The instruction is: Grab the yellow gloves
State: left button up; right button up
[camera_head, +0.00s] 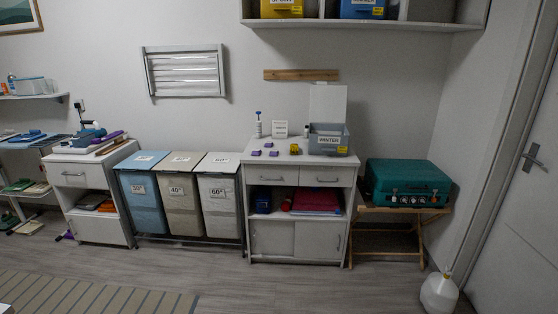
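A small yellow item (294,149) lies on top of the white cabinet (248,157), left of the grey bin labelled WINTER (328,146). It may be the yellow gloves, but it is too small to tell its shape. Small purple items (273,153) lie to its left. Neither of my grippers is in view.
Three lidded laundry bins (183,207) stand left of the cabinet. A teal case (407,181) rests on a wooden folding stand to the right. A white jug (439,292) stands on the floor near the door (520,190). The floor before the cabinet is clear.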

aim_at(294, 146)
jog(key=i, duration=3.65)
jog(key=u, duration=0.4)
